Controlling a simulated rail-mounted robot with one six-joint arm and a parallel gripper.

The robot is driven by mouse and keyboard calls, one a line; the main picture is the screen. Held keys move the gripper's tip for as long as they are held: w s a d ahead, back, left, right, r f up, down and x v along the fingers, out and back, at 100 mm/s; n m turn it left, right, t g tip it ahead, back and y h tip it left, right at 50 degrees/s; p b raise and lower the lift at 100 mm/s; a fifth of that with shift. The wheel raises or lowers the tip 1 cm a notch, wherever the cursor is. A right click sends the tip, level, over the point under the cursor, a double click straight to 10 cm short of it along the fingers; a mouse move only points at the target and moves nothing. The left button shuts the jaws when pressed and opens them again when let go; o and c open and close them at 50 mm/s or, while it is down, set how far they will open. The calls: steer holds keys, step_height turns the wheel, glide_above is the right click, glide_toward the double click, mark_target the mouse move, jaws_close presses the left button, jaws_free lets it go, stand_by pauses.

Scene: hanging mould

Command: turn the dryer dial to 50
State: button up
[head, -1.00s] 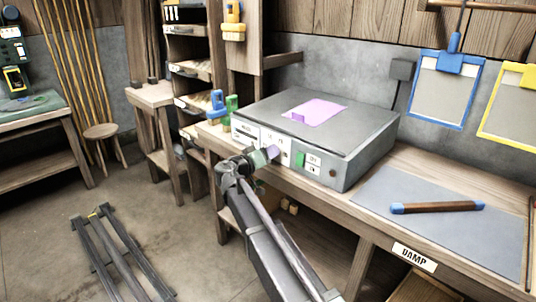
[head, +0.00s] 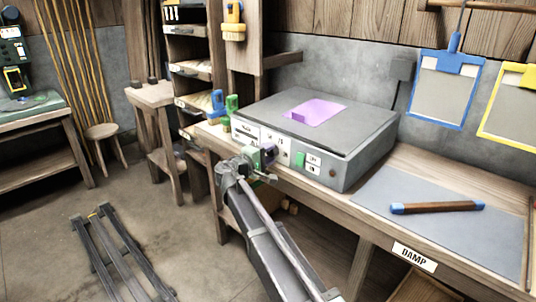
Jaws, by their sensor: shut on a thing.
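The dryer (head: 350,132) is a grey box on the wooden bench, with white labelled panels and a green switch (head: 300,160) on its front face. A purple sheet (head: 316,111) lies on its lid. My gripper (head: 265,164) is at the dryer's front, shut on the dial. The dial's pointer and the numbers around it are too small and too covered to read.
A grey mat (head: 375,195) with a blue-ended wooden roller (head: 437,207) lies on the bench at right. Blue (head: 447,90) and yellow (head: 510,105) frames hang above it.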

steer(key=n, duration=0.5)
stand_by(0.5)
steer(key=o, duration=0.9)
steer(key=v, duration=1.1)
steer(key=shift+d, duration=0.1)
